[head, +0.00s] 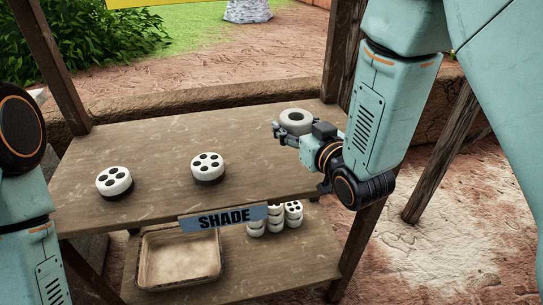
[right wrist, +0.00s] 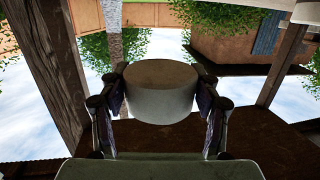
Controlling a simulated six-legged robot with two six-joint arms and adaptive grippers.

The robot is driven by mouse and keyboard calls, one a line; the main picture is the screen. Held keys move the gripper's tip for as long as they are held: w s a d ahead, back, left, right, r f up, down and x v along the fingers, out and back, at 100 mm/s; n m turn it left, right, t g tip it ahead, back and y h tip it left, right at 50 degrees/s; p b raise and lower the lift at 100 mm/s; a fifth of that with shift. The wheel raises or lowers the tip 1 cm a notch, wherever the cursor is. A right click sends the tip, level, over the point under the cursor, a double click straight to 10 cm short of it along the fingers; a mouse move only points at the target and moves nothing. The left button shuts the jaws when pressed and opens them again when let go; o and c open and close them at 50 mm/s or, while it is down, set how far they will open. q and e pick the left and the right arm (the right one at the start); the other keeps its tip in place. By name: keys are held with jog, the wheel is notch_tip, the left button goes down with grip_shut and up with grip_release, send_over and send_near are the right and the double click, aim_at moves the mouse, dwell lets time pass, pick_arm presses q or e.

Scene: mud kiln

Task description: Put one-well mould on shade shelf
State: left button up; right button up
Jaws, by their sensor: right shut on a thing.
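The one-well mould (head: 296,122) is a round pale disc with a single dark well on top. My right gripper (head: 283,133) is shut on it and holds it over the right part of the upper shelf. In the right wrist view the mould (right wrist: 161,92) sits between both fingers of the right gripper (right wrist: 160,100). I cannot tell whether its underside touches the board. The shade shelf (head: 150,150) is a wooden stand with a blue "SHADE" sign (head: 224,217) on its front edge. My left gripper is out of view; only left arm links show.
Two white moulds with several dark wells stand on the upper shelf, one at left (head: 114,181) and one near the middle (head: 208,166). The lower shelf bears an empty-looking tray (head: 180,259) and stacked small moulds (head: 275,219). Wooden posts (head: 342,55) stand at the shelf's corners.

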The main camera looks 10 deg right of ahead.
jog(key=b, duration=0.2)
send_over(295, 163)
notch_tip(295, 163, down, 5)
jog(key=shift+w+d+r, duration=0.1)
jog(key=shift+d, duration=0.05)
jog(key=shift+a+f, duration=0.25)
jog(key=shift+f, duration=0.15)
notch_tip(295, 163, down, 2)
jog(key=shift+d+f+b, duration=0.15)
jog(key=shift+f+b, duration=0.05)
jog(key=shift+b, duration=0.3)
jog(key=shift+f, duration=0.35)
